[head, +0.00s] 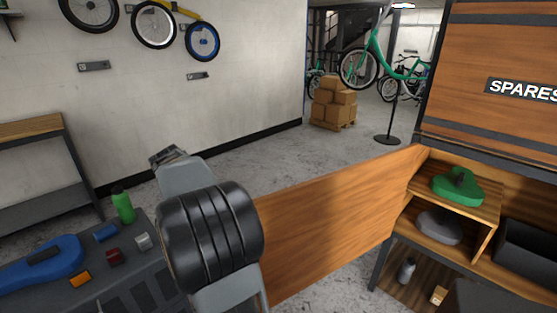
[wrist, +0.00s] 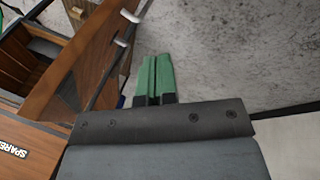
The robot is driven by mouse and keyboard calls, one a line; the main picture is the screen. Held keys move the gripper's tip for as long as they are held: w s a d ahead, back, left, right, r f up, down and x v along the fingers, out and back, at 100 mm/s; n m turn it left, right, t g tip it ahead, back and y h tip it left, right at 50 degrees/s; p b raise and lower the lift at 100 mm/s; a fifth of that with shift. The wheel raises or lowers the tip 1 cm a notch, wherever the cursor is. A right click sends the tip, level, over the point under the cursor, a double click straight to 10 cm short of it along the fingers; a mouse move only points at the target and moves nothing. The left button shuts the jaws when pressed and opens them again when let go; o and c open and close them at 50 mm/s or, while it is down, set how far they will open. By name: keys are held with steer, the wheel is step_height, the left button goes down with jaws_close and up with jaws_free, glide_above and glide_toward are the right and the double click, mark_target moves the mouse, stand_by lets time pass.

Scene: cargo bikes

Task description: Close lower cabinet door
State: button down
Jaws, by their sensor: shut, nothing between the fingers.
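The lower cabinet door (head: 335,220) is a wooden panel standing open, swung out from the cabinet (head: 490,225) at the right of the head view. In the wrist view the door (wrist: 75,62) runs diagonally at the left, with pale handles (wrist: 130,16) on it. My gripper (wrist: 153,60) has green fingers held together with nothing between them. The fingers are just right of the door; I cannot tell whether they touch it. In the head view my arm is left of the door, and the fingertips are hidden.
The open compartment holds a green item (head: 457,186), a grey item (head: 439,227) and a black bin (head: 527,250). A dark bench (head: 150,268) with tools and a green bottle (head: 123,207) is at lower left. Boxes (head: 333,103) and a bike stand (head: 388,138) stand behind; floor between is clear.

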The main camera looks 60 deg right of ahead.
mark_target(280, 196)
steer(key=s+d+r+m+g+y+p, duration=0.1)
steer(key=s+d+r+m+g+p, duration=0.15)
steer(key=d+r+m+p, duration=0.3)
steer(key=s+d+r+m+g+p, duration=0.1)
steer(key=s+d+r+m+p, duration=0.25)
steer(key=d+r, duration=0.4)
steer(key=shift+m, duration=0.5)
steer(key=x, duration=1.2)
steer(key=shift+s, duration=0.5)
steer(key=shift+s+a+p, duration=0.3)
steer(key=shift+s+a, duration=0.1)
steer(key=shift+s, duration=0.2)
